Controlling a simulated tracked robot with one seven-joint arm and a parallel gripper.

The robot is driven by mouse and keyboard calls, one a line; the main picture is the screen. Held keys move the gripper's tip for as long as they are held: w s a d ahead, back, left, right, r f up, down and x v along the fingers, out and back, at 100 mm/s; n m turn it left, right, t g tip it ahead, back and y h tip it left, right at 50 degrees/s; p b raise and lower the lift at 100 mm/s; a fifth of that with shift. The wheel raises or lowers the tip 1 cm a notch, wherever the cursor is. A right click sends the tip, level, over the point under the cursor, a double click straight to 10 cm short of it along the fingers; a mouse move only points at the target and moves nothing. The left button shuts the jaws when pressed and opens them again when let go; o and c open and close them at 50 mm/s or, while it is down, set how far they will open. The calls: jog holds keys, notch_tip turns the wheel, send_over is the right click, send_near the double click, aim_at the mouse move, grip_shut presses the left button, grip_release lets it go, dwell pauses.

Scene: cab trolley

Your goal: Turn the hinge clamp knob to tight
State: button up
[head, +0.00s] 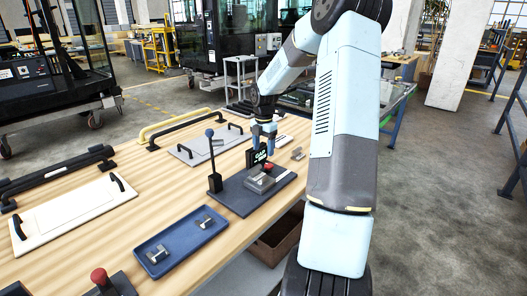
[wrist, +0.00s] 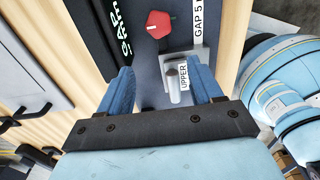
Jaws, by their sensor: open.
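A red knob (head: 268,167) stands on the dark fixture plate (head: 240,201) on the wooden bench. In the wrist view the red knob (wrist: 158,25) is many-sided with a white mark, and lies beyond my fingertips. My gripper (head: 264,132) is over the fixture, pointing down, open and empty. In the wrist view my gripper (wrist: 163,85) has its blue fingers spread on either side of a grey metal hinge piece with a round pin (wrist: 174,82), beside a label reading "UPPER". I cannot tell whether the fingers touch it.
A black lever with a ball top (head: 210,135) rises from the fixture's left side. A blue tray (head: 180,240) with two metal hinges lies in front. A white panel with black handles (head: 75,213) and a grey panel (head: 205,147) lie on the bench. Bare wood lies between them.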

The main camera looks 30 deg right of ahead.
notch_tip(320, 180, up, 8)
jog(key=shift+f, duration=0.25)
dwell(0.9)
jog(key=shift+r, duration=0.15)
dwell(0.3)
notch_tip(320, 180, up, 13)
jog(key=shift+w+r, duration=0.15)
jog(key=shift+r, duration=0.05)
dwell(0.3)
